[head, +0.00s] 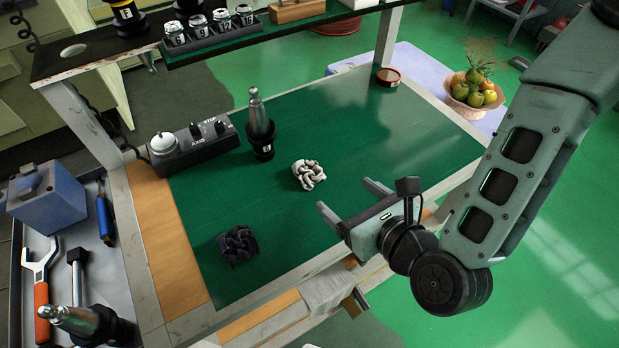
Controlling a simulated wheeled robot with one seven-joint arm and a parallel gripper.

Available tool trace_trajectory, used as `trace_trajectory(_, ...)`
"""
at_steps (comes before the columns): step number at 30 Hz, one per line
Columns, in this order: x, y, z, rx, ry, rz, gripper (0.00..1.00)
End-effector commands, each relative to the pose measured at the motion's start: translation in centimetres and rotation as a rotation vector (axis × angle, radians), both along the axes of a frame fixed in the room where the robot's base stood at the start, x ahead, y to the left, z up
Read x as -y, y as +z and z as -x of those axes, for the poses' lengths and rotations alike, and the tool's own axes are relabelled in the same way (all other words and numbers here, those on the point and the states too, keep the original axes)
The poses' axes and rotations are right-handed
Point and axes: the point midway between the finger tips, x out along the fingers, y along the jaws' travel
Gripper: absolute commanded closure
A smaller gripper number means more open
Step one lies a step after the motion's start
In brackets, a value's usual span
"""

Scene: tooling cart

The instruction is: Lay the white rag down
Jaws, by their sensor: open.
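The white rag (309,175) lies crumpled on the green top of the tooling cart (330,115), near its middle. My gripper (348,203) is in the head view just right of and nearer than the rag, over the cart's front part. Its two fingers are spread apart and nothing is between them. The rag is apart from the fingers in the picture. A dark crumpled rag (238,245) lies on the green top at the front left.
A black tool holder (260,130) stands upright behind the rag, beside a control box (195,143). A small round tin (388,77) sits at the far right corner. A raised shelf (110,50) crosses the back. The green top's right side is clear.

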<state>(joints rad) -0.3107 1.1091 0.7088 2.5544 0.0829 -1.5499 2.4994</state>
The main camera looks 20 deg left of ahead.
Motion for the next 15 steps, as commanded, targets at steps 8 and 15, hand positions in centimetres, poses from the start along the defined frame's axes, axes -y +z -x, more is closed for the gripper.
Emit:
trace_trajectory(8,-2.5,-1.0,-2.0,0.002,0.001,0.000,0.20)
trace_trajectory(15,-5.8,-2.9,-4.8,0.002,0.002,0.002,0.20)
